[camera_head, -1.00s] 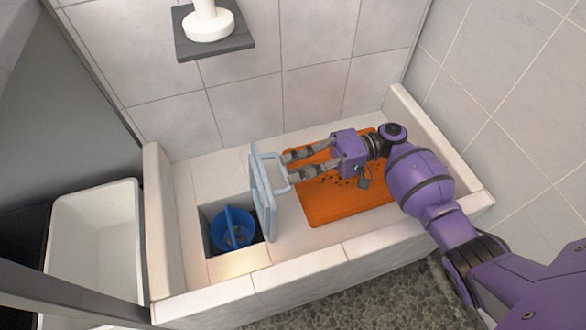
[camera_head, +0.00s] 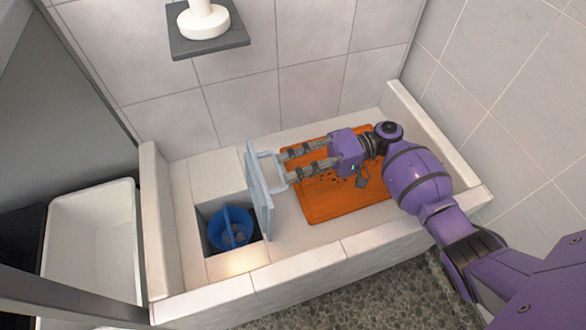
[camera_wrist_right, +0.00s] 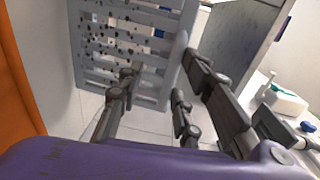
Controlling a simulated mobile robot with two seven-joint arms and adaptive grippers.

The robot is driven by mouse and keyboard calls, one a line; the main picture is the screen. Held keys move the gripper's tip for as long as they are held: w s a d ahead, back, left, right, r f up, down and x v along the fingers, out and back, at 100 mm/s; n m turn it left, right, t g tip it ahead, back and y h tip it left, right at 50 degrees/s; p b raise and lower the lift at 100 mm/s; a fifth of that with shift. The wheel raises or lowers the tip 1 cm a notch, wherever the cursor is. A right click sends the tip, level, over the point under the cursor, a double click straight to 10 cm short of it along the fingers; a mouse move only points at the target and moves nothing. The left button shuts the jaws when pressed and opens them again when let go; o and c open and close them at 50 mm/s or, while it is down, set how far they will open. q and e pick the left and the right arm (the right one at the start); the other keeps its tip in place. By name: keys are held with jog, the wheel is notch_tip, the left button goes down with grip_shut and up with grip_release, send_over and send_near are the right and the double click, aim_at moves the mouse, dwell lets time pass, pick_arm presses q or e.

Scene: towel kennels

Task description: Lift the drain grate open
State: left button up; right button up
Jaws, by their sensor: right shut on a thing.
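The light blue-grey drain grate (camera_head: 258,196) stands nearly upright on its edge at the right side of the square drain opening in the head view. The opening is uncovered, and a blue basket (camera_head: 226,232) sits down inside it. My right gripper (camera_head: 285,167) comes from the right, with its fingers shut on the grate's handle (camera_head: 265,155). In the right wrist view the slatted, dark-speckled grate (camera_wrist_right: 125,48) is beyond the fingers (camera_wrist_right: 155,100). The exact finger contact is partly hidden. My left gripper is not in view.
An orange mat (camera_head: 345,205) with dark specks lies on the tiled basin floor under my right arm. Raised kerbs (camera_head: 157,225) bound the basin. A white tub (camera_head: 90,240) stands to the left. A dark shelf with a white object (camera_head: 203,22) is on the back wall.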

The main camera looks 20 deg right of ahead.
jog(key=d+r, duration=0.1)
jog(key=d, duration=1)
jog(key=shift+w+d, duration=0.2)
jog(key=shift+d, duration=0.15)
